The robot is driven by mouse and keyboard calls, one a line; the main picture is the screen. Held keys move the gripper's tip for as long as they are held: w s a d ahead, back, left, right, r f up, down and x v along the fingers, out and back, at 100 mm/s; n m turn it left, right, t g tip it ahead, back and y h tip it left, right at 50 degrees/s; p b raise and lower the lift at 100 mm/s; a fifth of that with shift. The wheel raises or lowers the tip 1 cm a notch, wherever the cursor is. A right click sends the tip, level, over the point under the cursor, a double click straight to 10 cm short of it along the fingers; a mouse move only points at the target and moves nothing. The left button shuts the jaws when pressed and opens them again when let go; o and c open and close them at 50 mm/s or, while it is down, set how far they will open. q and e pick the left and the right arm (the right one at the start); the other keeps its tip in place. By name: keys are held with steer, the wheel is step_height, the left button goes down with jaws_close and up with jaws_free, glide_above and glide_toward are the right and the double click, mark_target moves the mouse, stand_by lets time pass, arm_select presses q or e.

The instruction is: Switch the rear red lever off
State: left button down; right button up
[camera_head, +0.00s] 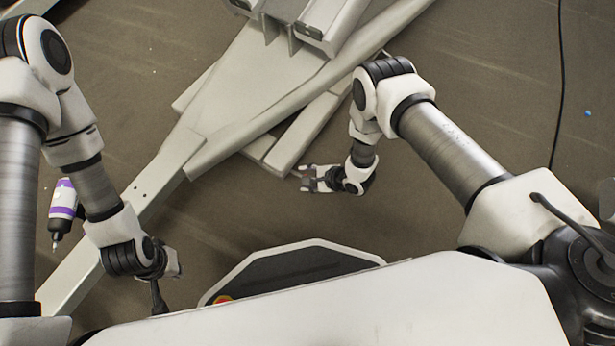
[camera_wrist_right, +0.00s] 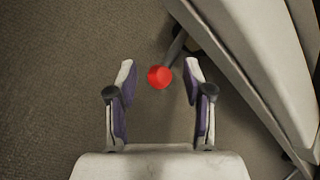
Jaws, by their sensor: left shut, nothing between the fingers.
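The red lever's round knob (camera_wrist_right: 159,77) shows in the right wrist view on a short dark stem. It sits between the tips of my right gripper (camera_wrist_right: 159,70), which is open with its white and purple fingers on either side. I cannot tell whether it touches a finger. In the head view my right gripper (camera_head: 304,179) is beside the end of a pale frame bar, with a small reddish spot by its tips. My left gripper (camera_head: 174,264) is shut and empty at the lower left, well away from the lever, and partly hidden by its wrist.
The elliptical machine's pale frame (camera_head: 225,105) runs diagonally across the floor, passing under my left arm. A purple, white and black tool-like object (camera_head: 63,210) shows left of my left forearm. A dark cable (camera_head: 561,80) crosses the floor at the right.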

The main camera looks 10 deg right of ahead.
steer(key=v, duration=1.2)
steer(key=shift+w, duration=0.1)
